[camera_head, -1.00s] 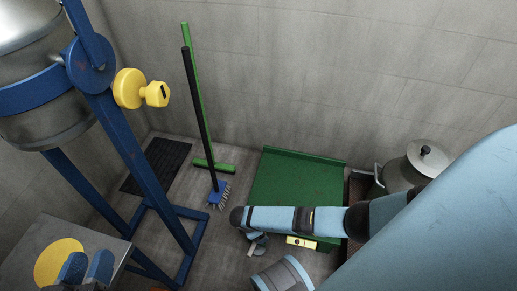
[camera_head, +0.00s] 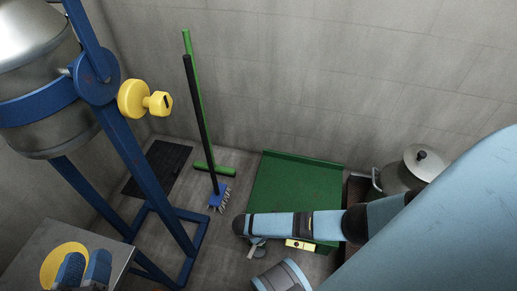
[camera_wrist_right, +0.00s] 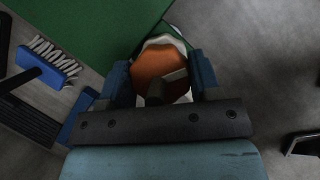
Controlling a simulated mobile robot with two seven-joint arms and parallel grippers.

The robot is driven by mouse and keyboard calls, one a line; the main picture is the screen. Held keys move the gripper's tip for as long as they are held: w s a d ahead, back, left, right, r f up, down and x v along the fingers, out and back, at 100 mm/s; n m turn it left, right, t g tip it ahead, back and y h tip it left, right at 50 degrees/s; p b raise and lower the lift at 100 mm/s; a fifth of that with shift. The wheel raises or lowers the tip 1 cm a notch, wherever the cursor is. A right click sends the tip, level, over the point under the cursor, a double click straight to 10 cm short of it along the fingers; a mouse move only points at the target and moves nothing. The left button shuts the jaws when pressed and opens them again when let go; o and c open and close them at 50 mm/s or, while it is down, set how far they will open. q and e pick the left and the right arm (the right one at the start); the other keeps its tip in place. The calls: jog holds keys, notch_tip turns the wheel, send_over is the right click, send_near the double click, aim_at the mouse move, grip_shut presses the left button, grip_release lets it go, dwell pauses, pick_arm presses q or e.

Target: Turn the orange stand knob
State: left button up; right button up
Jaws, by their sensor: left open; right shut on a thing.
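The orange knob (camera_wrist_right: 158,72) shows in the right wrist view, with a paler rim or part behind its upper edge. My right gripper (camera_wrist_right: 162,80) has one blue finger on each side of it and is shut on it. A dark part covers some of the knob's lower middle. In the head view my right arm crosses at the lower right; I cannot make out the knob or the right fingertips there.
A blue stand (camera_head: 140,155) carries a steel tank (camera_head: 38,80) and a yellow knob (camera_head: 133,98). A black-handled brush (camera_head: 200,115) and a green-handled tool (camera_head: 215,171) lean at the wall. A green panel (camera_head: 295,185) and a lidded pot (camera_head: 405,165) are on the right.

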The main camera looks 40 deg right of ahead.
jog(key=n+t+p, duration=0.1)
jog(key=n, duration=0.1)
jog(key=n+p, duration=0.1)
jog(key=n, duration=0.1)
jog(key=shift+r+n+t+p, duration=0.15)
jog(key=shift+n+t+p, duration=0.2)
jog(key=shift+n+t, duration=0.05)
jog(key=n+p, duration=0.1)
jog(key=n, duration=0.1)
jog(key=n+t+y, duration=0.1)
jog(key=n, duration=0.1)
jog(key=shift+n+t+y+p, duration=0.3)
jog(key=shift+p, duration=0.1)
pick_arm(q)
notch_tip(320, 180, up, 6)
jog(key=a+t, duration=0.1)
jog(key=t, duration=0.1)
jog(key=shift+r+n, duration=0.25)
jog(key=shift+n, duration=0.05)
pick_arm(e)
jog(key=shift+s+a+n, duration=0.1)
jog(key=shift+n, duration=0.6)
pick_arm(q)
jog(key=shift+s+f+y, duration=0.1)
jog(key=shift+f+y, duration=0.15)
jog(key=shift+y, duration=0.05)
pick_arm(e)
jog(key=shift+f, duration=0.2)
